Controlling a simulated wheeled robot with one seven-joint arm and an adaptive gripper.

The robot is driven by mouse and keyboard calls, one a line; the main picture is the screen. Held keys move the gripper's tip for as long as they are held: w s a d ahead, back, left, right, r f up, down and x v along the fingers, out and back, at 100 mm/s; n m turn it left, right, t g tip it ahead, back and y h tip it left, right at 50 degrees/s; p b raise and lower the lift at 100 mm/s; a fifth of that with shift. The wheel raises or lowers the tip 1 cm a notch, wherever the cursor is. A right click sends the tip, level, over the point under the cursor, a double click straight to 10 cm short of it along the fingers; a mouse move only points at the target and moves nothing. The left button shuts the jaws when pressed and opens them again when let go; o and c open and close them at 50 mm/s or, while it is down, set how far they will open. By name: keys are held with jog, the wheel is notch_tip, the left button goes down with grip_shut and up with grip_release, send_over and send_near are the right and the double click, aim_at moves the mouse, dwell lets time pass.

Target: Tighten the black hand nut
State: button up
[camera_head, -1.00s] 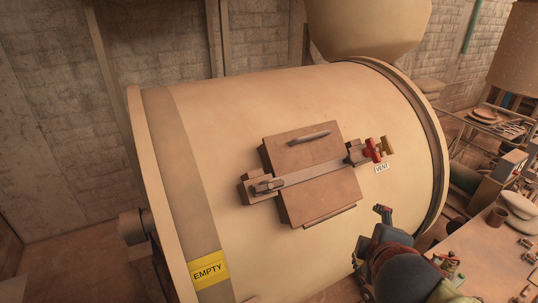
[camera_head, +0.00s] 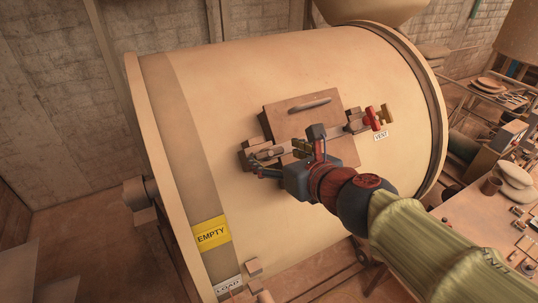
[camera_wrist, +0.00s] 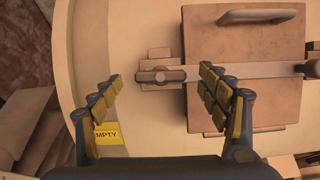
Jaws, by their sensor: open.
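The hand nut, a dark brownish bar with a round centre (camera_wrist: 161,75), sits at the left end of the strap (camera_wrist: 262,70) across the hatch (camera_wrist: 240,45) on the drum. In the head view the nut (camera_head: 268,153) is partly crowded by my gripper. My gripper (camera_wrist: 160,82) is open, its yellow-padded fingers spread left and right of the nut in the wrist view, with nothing between them seen touched. The distance from fingertips to nut cannot be told. In the head view my gripper (camera_head: 281,161) covers the lower part of the hatch and strap.
A red handle (camera_head: 372,117) and a brass-coloured handle (camera_head: 387,114) stand at the strap's right end, above a VENT label (camera_head: 381,136). A hatch handle (camera_head: 309,103) sticks up. The yellow EMPTY sign (camera_head: 211,234) is lower left. A cluttered table (camera_head: 480,225) stands at right.

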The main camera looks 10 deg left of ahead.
aim_at(270, 152)
jog(key=shift+b+x, duration=0.65)
jog(key=shift+x, duration=1.5)
jog(key=c, duration=1.2)
jog(key=shift+o, duration=0.2)
